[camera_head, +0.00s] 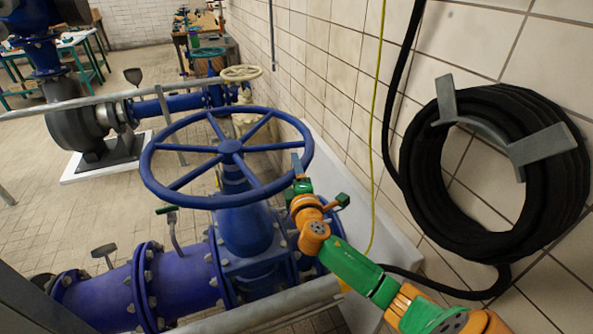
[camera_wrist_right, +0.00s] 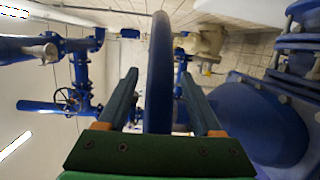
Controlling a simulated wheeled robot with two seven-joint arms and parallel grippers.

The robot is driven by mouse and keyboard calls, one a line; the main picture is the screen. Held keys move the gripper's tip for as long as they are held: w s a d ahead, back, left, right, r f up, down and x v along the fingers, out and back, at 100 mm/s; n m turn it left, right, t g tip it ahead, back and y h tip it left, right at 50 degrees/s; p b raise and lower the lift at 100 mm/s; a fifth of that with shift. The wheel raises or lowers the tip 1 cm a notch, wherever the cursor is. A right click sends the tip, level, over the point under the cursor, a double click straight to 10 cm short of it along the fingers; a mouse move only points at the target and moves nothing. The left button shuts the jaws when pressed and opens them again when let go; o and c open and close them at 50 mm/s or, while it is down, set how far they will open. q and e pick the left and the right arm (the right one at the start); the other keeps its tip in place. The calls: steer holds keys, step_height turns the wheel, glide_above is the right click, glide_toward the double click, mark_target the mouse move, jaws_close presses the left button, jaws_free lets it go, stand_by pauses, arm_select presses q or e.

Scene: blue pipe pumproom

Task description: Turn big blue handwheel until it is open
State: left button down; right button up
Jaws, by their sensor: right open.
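The big blue handwheel (camera_head: 232,146) lies roughly level on top of a blue valve body in the head view, with several spokes meeting at a central hub. My right gripper (camera_head: 298,165) is at the wheel's right rim, close to the tiled wall. In the right wrist view the blue rim (camera_wrist_right: 158,75) runs between the two fingers of the gripper (camera_wrist_right: 160,95). The fingers stand apart, one on each side of the rim, with a gap showing on both sides. My left gripper is not in view.
Blue flanged pipe (camera_head: 190,282) runs below the wheel. A black coiled hose (camera_head: 425,150) hangs on the wall at the right, with a yellow cable (camera_head: 376,110) beside it. A pump (camera_head: 75,125) and a cream handwheel (camera_head: 240,72) stand behind. Open tiled floor lies at the left.

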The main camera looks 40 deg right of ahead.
jaws_close()
stand_by(1.4)
